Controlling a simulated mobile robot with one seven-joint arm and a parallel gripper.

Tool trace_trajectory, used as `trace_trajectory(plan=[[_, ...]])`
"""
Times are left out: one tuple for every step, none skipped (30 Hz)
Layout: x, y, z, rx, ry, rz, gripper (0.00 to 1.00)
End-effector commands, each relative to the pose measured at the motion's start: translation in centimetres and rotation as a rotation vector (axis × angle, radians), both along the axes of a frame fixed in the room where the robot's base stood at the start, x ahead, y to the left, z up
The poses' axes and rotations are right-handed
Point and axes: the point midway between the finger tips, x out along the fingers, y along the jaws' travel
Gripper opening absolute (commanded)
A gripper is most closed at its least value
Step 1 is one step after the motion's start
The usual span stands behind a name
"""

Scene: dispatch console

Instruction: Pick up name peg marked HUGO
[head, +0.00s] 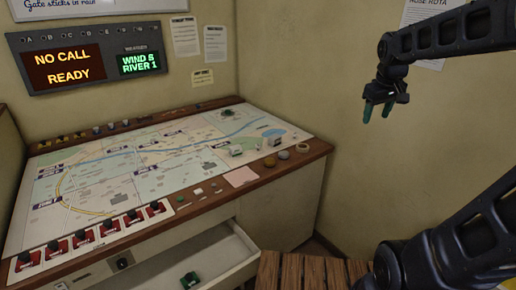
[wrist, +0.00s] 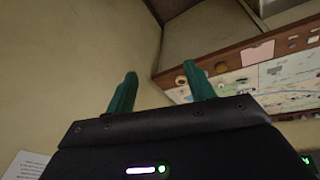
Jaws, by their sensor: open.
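No name peg that I can read as HUGO shows in either view; the lettering on the small pieces is too small to read. Small pieces (head: 217,187) lie on the wooden front rim of the map console (head: 310,152). My gripper (head: 379,108) hangs in the air at the upper right, in front of the bare wall and well away from the console. Its two green fingers are apart and empty. In the wrist view, my gripper (wrist: 159,75) points toward the wall, with the console's wooden edge (wrist: 235,48) at the right.
A row of red-based switches (head: 103,225) lines the console's front left. A drawer (head: 225,262) stands open below, with a green object (head: 189,281) in it. A slatted wooden surface (head: 300,272) is at the bottom. A call display (head: 68,66) hangs on the wall.

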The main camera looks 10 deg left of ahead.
Motion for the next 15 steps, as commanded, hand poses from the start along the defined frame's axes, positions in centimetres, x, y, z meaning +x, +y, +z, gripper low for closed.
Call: trace_trajectory(plan=[[1.5, 0.7, 0.2, -0.017, 0.012, 0.039, 0.54], [2.3, 1.0, 0.4, -0.028, 0.017, 0.064, 0.54], [3.4, 1.5, 0.5, -0.041, 0.025, 0.095, 0.54], [4.3, 1.9, 0.6, -0.053, 0.030, 0.119, 0.54], [5.1, 2.3, 0.7, -0.063, 0.035, 0.144, 0.54], [6.2, 2.9, 0.7, -0.078, 0.044, 0.177, 0.54], [7.0, 3.3, 0.8, -0.089, 0.048, 0.200, 0.54], [7.9, 3.7, 0.8, -0.099, 0.053, 0.225, 0.54], [9.0, 4.4, 0.8, -0.112, 0.060, 0.258, 0.54], [9.8, 4.8, 0.8, -0.123, 0.066, 0.282, 0.54], [10.6, 5.3, 0.8, -0.133, 0.070, 0.305, 0.54], [11.7, 6.0, 0.7, -0.147, 0.077, 0.338, 0.54], [12.5, 6.6, 0.6, -0.158, 0.084, 0.363, 0.54], [13.3, 7.1, 0.5, -0.167, 0.088, 0.386, 0.54], [14.4, 7.8, 0.3, -0.181, 0.096, 0.419, 0.54]])
